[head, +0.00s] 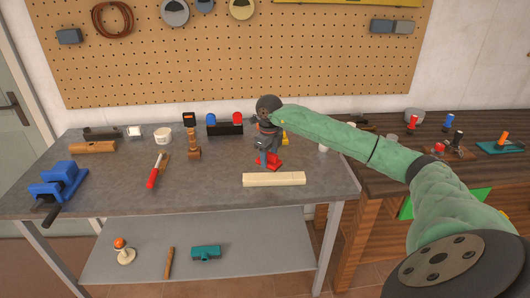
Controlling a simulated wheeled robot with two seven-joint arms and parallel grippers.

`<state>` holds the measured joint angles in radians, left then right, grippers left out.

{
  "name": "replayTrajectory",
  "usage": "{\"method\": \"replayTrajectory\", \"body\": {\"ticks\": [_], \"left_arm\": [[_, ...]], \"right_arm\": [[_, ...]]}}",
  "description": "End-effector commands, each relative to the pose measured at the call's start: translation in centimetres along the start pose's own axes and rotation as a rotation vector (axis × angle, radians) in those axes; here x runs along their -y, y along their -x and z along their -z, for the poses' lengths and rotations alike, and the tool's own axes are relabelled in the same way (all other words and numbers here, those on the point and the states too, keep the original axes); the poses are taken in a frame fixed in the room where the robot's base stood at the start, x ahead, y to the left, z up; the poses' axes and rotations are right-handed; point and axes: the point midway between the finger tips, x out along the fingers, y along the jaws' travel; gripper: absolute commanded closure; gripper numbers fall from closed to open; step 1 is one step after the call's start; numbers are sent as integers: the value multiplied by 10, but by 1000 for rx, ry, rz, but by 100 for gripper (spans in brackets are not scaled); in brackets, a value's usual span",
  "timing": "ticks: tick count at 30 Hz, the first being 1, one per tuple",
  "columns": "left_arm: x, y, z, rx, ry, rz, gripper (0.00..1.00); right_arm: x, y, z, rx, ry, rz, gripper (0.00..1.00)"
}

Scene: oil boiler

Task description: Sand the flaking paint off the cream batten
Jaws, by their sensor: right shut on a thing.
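The cream batten (273,179) lies flat near the front edge of the grey workbench, running left to right. My right gripper (268,152) reaches over the bench from the right, pointing down just behind the batten. It is shut on a red tool (272,162), whose shape is partly hidden by the gripper. I cannot tell whether the tool touches the bench. Flaking paint on the batten is too small to make out. My left gripper is not in view.
A blue vise (58,185) stands at the bench's left end. A red-handled tool (154,174), a wooden stand (192,145), a white tub (163,135) and a black rack (225,128) are on the bench (110,185). Bare bench lies left of the batten.

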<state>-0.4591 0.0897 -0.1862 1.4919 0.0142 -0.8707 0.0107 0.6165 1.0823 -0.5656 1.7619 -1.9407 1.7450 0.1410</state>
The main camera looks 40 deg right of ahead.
Motion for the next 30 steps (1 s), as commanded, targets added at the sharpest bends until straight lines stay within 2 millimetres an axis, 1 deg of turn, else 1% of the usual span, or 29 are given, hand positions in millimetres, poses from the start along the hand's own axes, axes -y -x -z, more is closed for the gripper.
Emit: {"method": "replayTrajectory", "body": {"ticks": [1,3,9,14,24,30], "left_arm": [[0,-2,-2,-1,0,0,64],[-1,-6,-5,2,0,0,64],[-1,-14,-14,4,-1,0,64],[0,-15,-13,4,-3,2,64],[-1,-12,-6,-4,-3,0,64],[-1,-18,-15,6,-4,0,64]], "right_arm": [[3,6,1,1,-2,1,75],[7,13,3,1,-3,1,75],[14,24,6,1,-6,1,75],[14,25,7,1,-5,0,75],[14,25,7,1,-5,0,75],[16,28,4,2,-6,0,75]]}}
